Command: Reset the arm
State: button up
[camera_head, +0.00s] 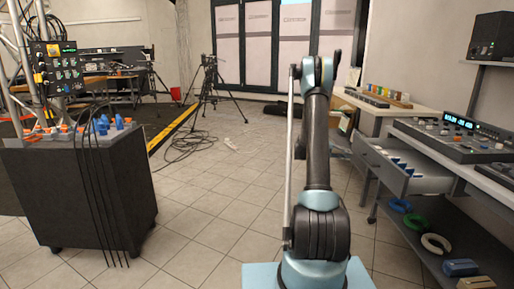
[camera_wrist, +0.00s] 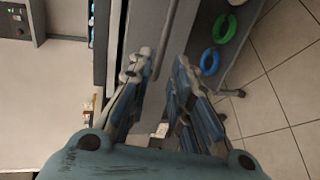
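My arm (camera_head: 318,170) stands upright in the middle of the head view, with a thin rod along its left side. Its upper end is near the windows at the top of the picture, and my gripper cannot be made out there. In the wrist view my gripper (camera_wrist: 161,62) shows two blue-grey fingers with a clear gap between them. The wrist picture is turned sideways, with shelf edges and floor behind the fingers.
An open drawer (camera_head: 405,172) juts out at the right under a mixing console (camera_head: 455,138). Coiled cables, including a green one (camera_head: 414,222), lie on the shelf below. A black cart (camera_head: 82,192) stands left. Tiled floor between is mostly clear; a tripod (camera_head: 209,92) stands farther back.

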jog(key=s+a+r+t+y, duration=0.1)
jog(key=s+a+r+y, duration=0.3)
jog(key=s+a+r, duration=0.5)
jog(key=s+a+r+t+y, duration=0.1)
jog(key=s+a+r+y, duration=0.25)
jog(key=s+a, duration=0.7)
jog(key=s+a+f+y, duration=0.2)
jog(key=s+a, duration=0.3)
jog(key=s, duration=0.4)
jog(key=s+a+f+y, duration=0.3)
jog(key=s+a+f, duration=0.2)
jog(key=s, duration=0.5)
jog(key=s+a+f+t+y, duration=0.1)
jog(key=s+a+f+y, duration=0.1)
jog(key=s+a, duration=0.4)
jog(key=s+f, duration=0.1)
jog(key=s, duration=0.2)
jog(key=shift+s+a+f+n+y, duration=0.15)
jog(key=shift+s+a+n+y, duration=0.1)
jog(key=shift+s+n+y, duration=0.15)
